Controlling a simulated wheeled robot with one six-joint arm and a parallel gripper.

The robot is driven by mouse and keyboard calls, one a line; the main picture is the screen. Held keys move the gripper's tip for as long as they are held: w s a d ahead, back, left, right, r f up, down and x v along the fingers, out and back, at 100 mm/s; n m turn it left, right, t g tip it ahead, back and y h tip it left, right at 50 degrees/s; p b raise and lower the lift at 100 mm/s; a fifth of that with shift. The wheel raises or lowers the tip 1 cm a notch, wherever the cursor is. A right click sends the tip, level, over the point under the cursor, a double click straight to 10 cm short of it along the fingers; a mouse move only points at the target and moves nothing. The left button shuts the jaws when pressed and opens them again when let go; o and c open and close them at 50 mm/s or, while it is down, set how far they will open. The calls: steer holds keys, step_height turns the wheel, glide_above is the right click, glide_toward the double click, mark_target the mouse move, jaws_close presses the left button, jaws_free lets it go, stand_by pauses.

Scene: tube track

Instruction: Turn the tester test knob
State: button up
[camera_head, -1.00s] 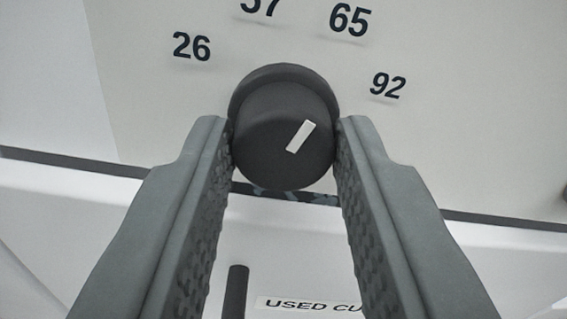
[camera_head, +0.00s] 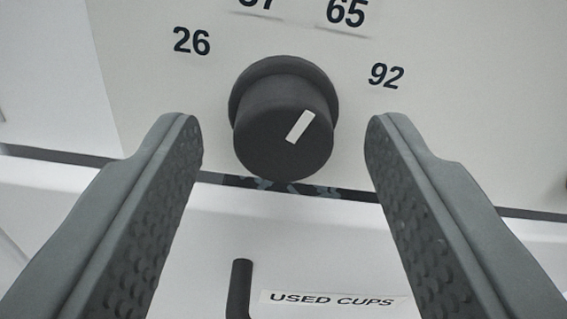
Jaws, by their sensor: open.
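The test knob (camera_head: 284,125) is a dark round knob with a white pointer mark (camera_head: 300,126), on a light panel (camera_head: 150,90) in the head camera view. The mark leans to the upper right, toward the printed 92 (camera_head: 385,76). The labels 26 (camera_head: 192,41) and 65 (camera_head: 346,12) also show, with another number cut off at the top edge. My gripper (camera_head: 284,140) is open, with one grey ridged finger on each side of the knob. A clear gap shows between each finger and the knob, and nothing is held.
Below the panel's lower edge is a white surface with a label reading USED CUPS (camera_head: 332,300). A dark upright rod (camera_head: 240,288) stands left of that label. A dark strip (camera_head: 520,213) runs along under the panel.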

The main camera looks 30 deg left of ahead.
steer(key=v, duration=1.7)
steer(key=shift+d+r, duration=0.1)
steer(key=s+a+r+m+t+h, duration=0.2)
steer(key=r+h, duration=0.3)
steer(key=r, duration=0.5)
steer(key=s+a+r+m+t+h, duration=0.2)
steer(key=r+h, duration=0.2)
steer(key=r, duration=0.7)
steer(key=s+a+r+m, duration=0.2)
steer(key=s+a+r, duration=0.1)
steer(key=s, duration=0.6)
steer(key=s+a+r+m+g+h, duration=0.1)
steer(key=s+a+r+m, duration=0.2)
steer(key=s, duration=0.7)
steer(key=shift+s+a+r+h, duration=0.2)
steer(key=shift+a+r+h, duration=0.1)
steer(key=shift+r, duration=0.55)
